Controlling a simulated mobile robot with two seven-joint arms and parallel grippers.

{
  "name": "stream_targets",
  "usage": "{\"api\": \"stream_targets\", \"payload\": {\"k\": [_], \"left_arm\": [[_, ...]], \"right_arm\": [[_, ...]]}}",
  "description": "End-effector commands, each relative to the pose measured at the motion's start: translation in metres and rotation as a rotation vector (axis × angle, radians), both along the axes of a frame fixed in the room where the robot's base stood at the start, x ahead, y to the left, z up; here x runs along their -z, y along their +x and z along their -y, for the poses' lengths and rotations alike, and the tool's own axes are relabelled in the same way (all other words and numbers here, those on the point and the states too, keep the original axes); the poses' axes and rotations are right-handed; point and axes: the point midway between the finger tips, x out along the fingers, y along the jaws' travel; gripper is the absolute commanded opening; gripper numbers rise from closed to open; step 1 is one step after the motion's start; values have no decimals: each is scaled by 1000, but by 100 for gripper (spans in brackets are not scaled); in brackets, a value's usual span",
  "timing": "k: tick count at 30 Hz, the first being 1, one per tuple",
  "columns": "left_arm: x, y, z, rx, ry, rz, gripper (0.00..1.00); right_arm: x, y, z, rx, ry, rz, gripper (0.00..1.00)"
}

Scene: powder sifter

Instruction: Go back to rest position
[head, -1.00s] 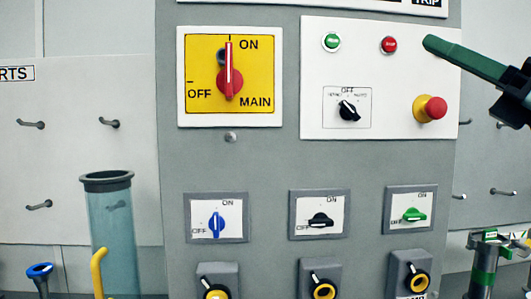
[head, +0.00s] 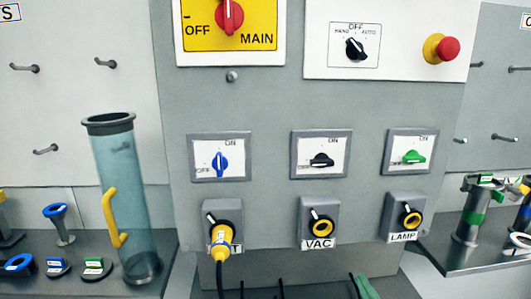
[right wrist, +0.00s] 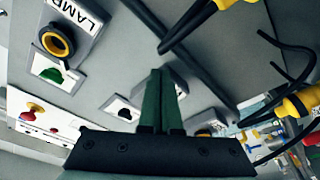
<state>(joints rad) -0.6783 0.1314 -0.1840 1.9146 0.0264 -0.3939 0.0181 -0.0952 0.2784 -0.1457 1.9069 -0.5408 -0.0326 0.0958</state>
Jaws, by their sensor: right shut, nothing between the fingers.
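My right gripper (head: 360,284) shows only its green fingers at the bottom edge of the head view, below and between the VAC socket (head: 319,221) and the LAMP socket (head: 406,215). In the right wrist view its two green fingers (right wrist: 161,74) lie together, shut and empty, in front of the tilted grey cabinet panel (right wrist: 130,55). My left gripper is in neither view. The rest of my right arm is outside the head view.
The grey cabinet (head: 270,103) carries a red main switch (head: 229,16), small rotary switches and a red stop button (head: 447,48). A yellow plug (head: 222,243) sits in the left socket. A clear blue cylinder (head: 130,205) stands left. Black cables (right wrist: 290,70) hang near my right wrist.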

Motion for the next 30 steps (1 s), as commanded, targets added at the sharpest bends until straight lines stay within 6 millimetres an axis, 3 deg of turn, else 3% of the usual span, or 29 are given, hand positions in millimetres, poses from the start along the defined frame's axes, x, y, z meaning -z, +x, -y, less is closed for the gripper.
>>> {"api": "stream_targets", "payload": {"k": [1, 6, 9, 12, 15, 19, 30], "left_arm": [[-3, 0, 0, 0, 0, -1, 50], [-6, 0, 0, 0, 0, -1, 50], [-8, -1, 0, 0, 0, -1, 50], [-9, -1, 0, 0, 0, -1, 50], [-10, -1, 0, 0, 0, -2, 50], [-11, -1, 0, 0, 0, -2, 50], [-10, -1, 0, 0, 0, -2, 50]], "right_arm": [[39, -17, -1, 16, 69, -118, 0], [148, -84, -8, 79, 273, -474, 0], [200, -133, -16, 116, 375, -667, 0], [236, -178, -26, 147, 457, -825, 0], [257, -211, -35, 168, 514, -933, 0], [270, -234, -40, 183, 551, -1004, 0], [272, -237, -41, 185, 556, -1014, 0]]}}
